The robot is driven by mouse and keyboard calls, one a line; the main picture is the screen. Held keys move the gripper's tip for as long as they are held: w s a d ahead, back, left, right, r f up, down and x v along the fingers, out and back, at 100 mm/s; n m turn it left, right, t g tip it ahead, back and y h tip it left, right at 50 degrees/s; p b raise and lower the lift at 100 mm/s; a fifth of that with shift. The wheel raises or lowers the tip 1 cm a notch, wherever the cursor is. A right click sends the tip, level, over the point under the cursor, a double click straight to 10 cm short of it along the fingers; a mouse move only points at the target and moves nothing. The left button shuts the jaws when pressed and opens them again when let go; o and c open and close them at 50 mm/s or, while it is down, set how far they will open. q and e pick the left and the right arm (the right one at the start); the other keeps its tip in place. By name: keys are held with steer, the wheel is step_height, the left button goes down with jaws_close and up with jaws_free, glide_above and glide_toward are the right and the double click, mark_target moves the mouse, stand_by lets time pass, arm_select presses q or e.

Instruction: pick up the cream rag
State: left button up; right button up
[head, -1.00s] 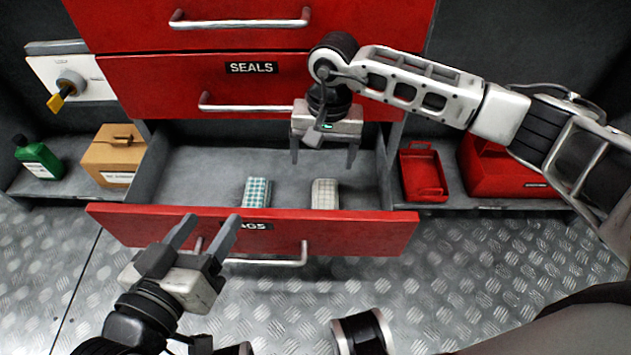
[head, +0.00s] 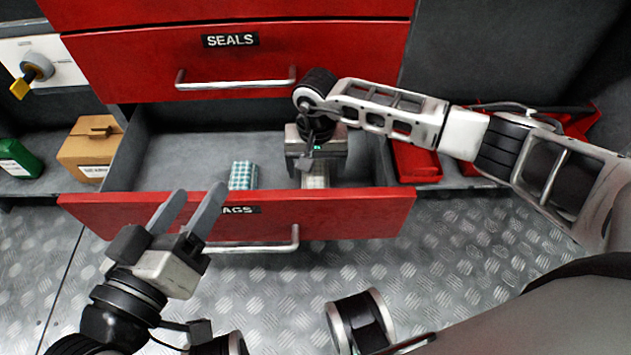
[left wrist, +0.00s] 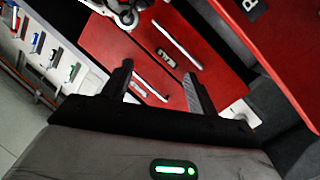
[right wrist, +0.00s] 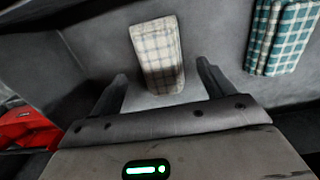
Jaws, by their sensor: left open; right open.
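The cream rag (right wrist: 158,57) is a folded, checked cloth lying on the floor of the open drawer. In the head view the cream rag (head: 316,177) shows only partly below my right gripper (head: 316,172), which hides the rest. In the right wrist view the open fingers of my right gripper (right wrist: 160,88) stand on either side of the rag's near end, and I cannot tell whether they touch it. My left gripper (head: 196,205) is open and empty in front of the drawer's red front; it also shows in the left wrist view (left wrist: 158,82).
A teal checked rag (head: 243,175) lies left of the cream one in the drawer. The red drawer front (head: 330,215) is a raised edge on the near side.

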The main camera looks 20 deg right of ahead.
mark_target(316, 175)
step_height(316, 175, down, 2)
steer(key=shift+a+f+b, duration=0.1)
steer(key=shift+b, duration=0.25)
steer(key=shift+f, duration=0.6)
steer(key=c, duration=1.1)
arm_select(q)
steer(key=shift+w+a+r+m+t+h, duration=0.15)
steer(key=shift+w+r+t, duration=0.2)
steer(key=shift+r, duration=0.25)
steer(key=shift+w+d+r+m+t+h, duration=0.1)
steer(key=shift+w+r+m+t+h, duration=0.1)
steer(key=shift+r+t, duration=0.3)
steer(key=shift+r, duration=0.1)
